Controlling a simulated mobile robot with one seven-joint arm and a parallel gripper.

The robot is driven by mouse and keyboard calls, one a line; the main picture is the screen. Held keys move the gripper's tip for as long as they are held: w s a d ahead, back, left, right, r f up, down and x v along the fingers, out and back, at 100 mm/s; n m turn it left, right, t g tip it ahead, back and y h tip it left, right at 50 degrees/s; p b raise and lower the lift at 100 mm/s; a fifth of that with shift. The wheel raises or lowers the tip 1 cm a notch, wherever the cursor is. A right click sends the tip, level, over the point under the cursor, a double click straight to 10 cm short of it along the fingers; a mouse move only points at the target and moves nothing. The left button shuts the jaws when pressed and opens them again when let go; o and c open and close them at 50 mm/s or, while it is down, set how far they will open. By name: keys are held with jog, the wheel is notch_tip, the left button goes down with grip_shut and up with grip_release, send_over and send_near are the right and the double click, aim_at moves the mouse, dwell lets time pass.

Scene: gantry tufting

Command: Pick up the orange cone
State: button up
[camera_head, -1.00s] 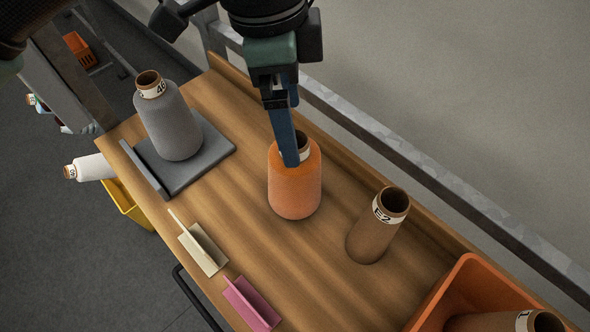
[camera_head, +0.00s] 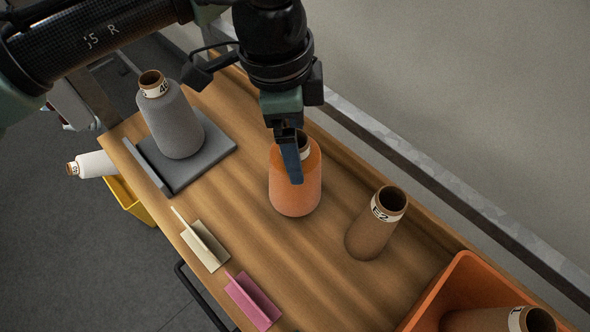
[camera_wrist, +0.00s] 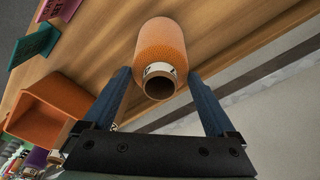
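The orange cone (camera_head: 294,187) stands upright on the wooden table, a wound yarn cone with a brown tube and a white label at its top. My gripper (camera_head: 291,165) is above and in front of it in the head view, one blue finger overlapping the cone's side. In the wrist view, the two blue fingers (camera_wrist: 163,88) are spread apart. The orange cone (camera_wrist: 164,50) lies between and beyond them, its tube opening toward the camera, with a visible gap to each finger. The head view hides part of the cone's top.
A grey cone (camera_head: 172,122) stands on a grey plate (camera_head: 208,155) at left. A brown tube marked E2 (camera_head: 372,228) stands to the right. An orange bin (camera_head: 440,285) holds another tube at lower right. Cream (camera_head: 205,246) and pink (camera_head: 252,301) holders line the front edge.

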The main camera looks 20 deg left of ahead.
grip_shut()
jog(key=shift+r, duration=0.1)
